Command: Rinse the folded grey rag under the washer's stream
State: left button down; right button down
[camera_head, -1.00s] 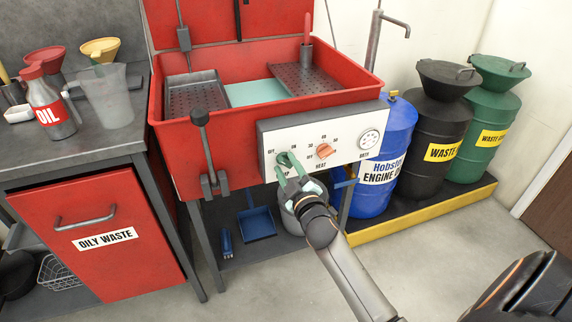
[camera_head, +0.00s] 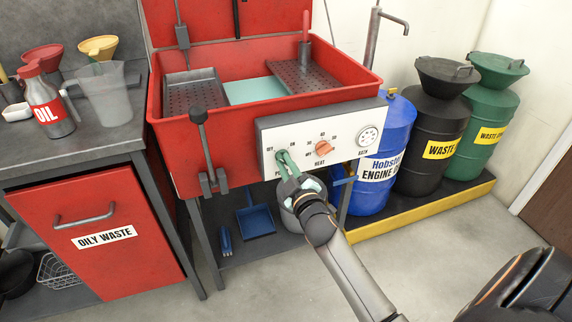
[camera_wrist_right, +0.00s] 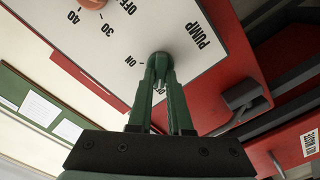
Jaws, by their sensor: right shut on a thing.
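The red parts washer (camera_head: 180,150) stands in the middle of the head view, lid up. On its white control panel (camera_head: 350,137) is the green pump knob (camera_head: 281,155), which also shows in the right wrist view (camera_wrist_right: 161,62) between the PUMP and ON marks. My right gripper (camera_head: 284,160) reaches it from the front, and its green fingers (camera_wrist_right: 162,75) are shut on the knob. The fingers partly hide the knob, so I cannot tell its setting. I see no grey rag and make out no stream in the basin. My left gripper is not in view.
An orange heat knob (camera_head: 323,148) and a gauge (camera_head: 368,136) sit right of the pump knob. A black-knobbed lever (camera_head: 200,140) stands at the washer's front left. Drums, including a blue one (camera_head: 375,195), stand right. An oil bottle (camera_head: 48,105) and jug (camera_head: 105,95) stand left.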

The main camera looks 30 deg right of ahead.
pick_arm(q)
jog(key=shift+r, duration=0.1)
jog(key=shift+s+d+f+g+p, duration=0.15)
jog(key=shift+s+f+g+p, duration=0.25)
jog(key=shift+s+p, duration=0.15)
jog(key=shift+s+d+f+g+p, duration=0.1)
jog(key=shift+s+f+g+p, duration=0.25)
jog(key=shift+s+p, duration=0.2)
pick_arm(e)
jog(key=m, duration=0.3)
jog(key=shift+r, duration=0.1)
jog(key=c, duration=0.8)
grip_release()
jog(key=shift+c, duration=0.2)
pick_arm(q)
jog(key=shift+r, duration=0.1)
